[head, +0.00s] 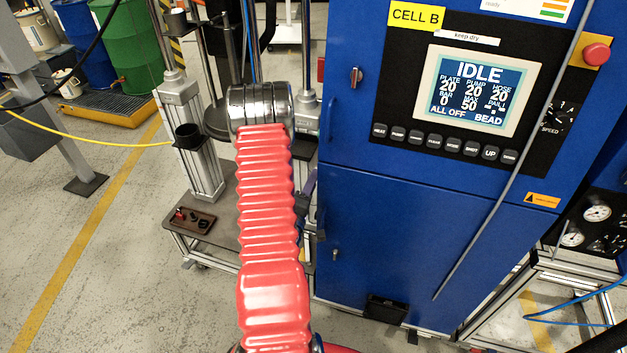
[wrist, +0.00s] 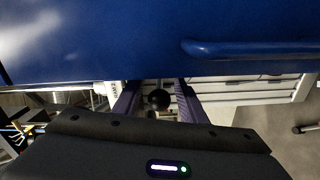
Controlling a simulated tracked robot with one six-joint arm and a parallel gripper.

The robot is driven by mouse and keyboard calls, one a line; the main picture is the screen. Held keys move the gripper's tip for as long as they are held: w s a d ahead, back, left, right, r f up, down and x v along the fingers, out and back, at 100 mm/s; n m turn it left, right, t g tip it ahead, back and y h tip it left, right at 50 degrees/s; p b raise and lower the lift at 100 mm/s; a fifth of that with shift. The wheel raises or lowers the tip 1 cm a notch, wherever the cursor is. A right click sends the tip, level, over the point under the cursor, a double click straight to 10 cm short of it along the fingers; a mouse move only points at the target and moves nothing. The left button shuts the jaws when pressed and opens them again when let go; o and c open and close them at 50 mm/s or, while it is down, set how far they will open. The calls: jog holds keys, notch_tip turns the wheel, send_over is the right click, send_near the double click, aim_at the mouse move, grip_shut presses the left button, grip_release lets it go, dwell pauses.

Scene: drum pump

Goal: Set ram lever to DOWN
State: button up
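A round black knob (wrist: 158,99), which looks like the end of the ram lever, shows between the two purple fingers of my gripper (wrist: 157,86) in the wrist view. The fingers are apart, with a narrow gap visible on each side of the knob. I cannot tell how deep between the fingers it sits. The lever's shaft and its position marking are not readable. In the head view my red-sleeved arm hides most of the gripper and the lever; only a purple bit of the gripper (head: 309,186) shows at the cabinet's left edge.
The blue cabinet (head: 410,230) stands close on the right, with a screen (head: 477,88) reading IDLE. Its blue handle (wrist: 250,48) crosses the wrist view above the fingers. The ram frame's posts (head: 203,165) stand left of my arm. Open floor lies further left.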

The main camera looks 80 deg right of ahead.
jog(key=shift+s+d, duration=0.1)
jog(key=shift+d, duration=1)
jog(key=shift+c, duration=0.5)
grip_shut()
